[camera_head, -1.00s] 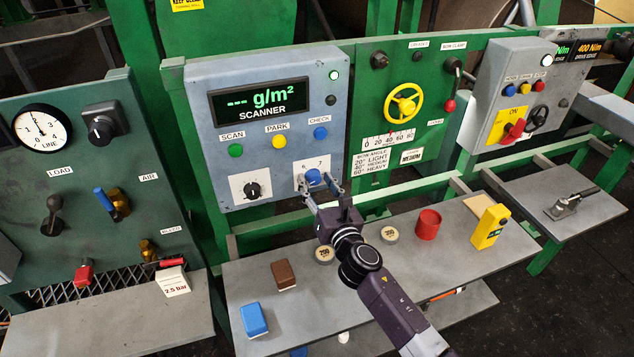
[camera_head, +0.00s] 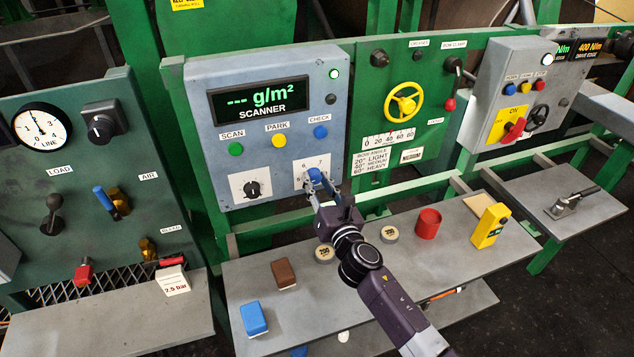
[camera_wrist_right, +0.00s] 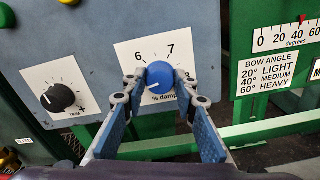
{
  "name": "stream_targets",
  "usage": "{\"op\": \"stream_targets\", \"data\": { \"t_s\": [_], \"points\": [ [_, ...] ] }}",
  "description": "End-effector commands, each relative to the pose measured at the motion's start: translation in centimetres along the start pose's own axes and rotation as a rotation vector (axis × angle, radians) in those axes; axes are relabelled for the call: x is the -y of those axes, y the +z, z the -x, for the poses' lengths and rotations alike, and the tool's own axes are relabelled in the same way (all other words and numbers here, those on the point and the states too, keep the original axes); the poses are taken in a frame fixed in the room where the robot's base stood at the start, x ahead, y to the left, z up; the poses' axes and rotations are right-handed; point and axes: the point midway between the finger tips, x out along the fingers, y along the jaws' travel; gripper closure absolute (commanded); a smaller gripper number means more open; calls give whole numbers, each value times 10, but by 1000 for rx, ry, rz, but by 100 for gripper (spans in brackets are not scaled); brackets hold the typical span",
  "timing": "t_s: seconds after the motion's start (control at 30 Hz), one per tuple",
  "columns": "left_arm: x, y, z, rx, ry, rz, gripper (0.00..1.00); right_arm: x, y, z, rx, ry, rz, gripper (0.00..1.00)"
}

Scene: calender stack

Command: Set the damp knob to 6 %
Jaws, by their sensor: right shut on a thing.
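The blue damp knob (camera_wrist_right: 160,76) sits on a white plate on the scanner panel, with 6 printed at its upper left, 7 at its upper right and "% damp" below. A short white mark on the knob seems to point to its lower left. In the head view the knob (camera_head: 314,174) is partly covered by my right gripper (camera_head: 317,186). In the right wrist view my right gripper (camera_wrist_right: 162,96) has one finger at each side of the knob and is shut on it. My left gripper is not in view.
A black trim knob (camera_head: 252,189) is left of the damp knob. Green (camera_head: 236,149), yellow (camera_head: 279,141) and blue (camera_head: 320,132) buttons are above. The shelf (camera_head: 345,290) below holds discs, blocks, a red cup (camera_head: 428,222) and a yellow device (camera_head: 490,226).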

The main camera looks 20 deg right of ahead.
Motion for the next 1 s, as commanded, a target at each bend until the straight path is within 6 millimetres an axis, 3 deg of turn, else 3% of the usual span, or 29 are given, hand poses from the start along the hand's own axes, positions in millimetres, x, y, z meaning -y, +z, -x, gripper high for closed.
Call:
{"op": "stream_targets", "data": {
  "t_s": [1.0],
  "points": [
    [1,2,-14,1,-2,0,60,1,-1,0,0,-1,-890,98]
  ]
}}
